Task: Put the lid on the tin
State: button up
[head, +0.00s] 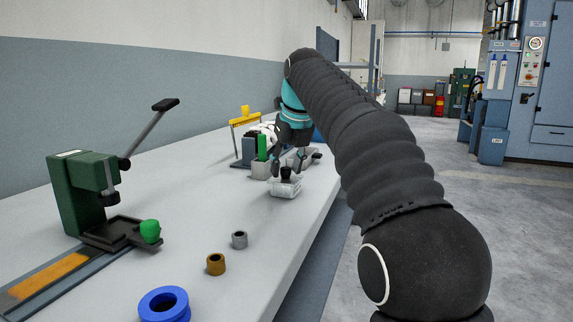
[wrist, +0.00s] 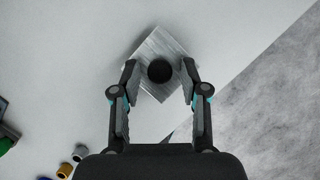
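A square silver metal lid with a round black knob (head: 286,188) is on the bench near its right edge. In the wrist view the lid (wrist: 150,52) is turned like a diamond, with its black knob (wrist: 160,71) between my fingers. My gripper (head: 289,164) is directly over it, pointing down. In the wrist view my gripper (wrist: 160,64) is open, one finger on each side of the knob, with a gap on both sides. I cannot make out the tin as a separate thing; whether it is under the lid cannot be told.
A green lever press (head: 82,195) stands at the left. A blue ring (head: 164,304), a brass bushing (head: 216,264) and a grey bushing (head: 239,240) lie in front. A yellow stand (head: 244,120) and a pale box (head: 260,170) are close behind my gripper. The bench between is clear.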

jog(key=shift+r, duration=0.5)
jog(key=p+v, duration=0.2)
jog(key=v, duration=0.9)
jog(key=shift+s+r, duration=0.2)
jog(key=shift+r, duration=0.1)
jog(key=shift+d, duration=0.1)
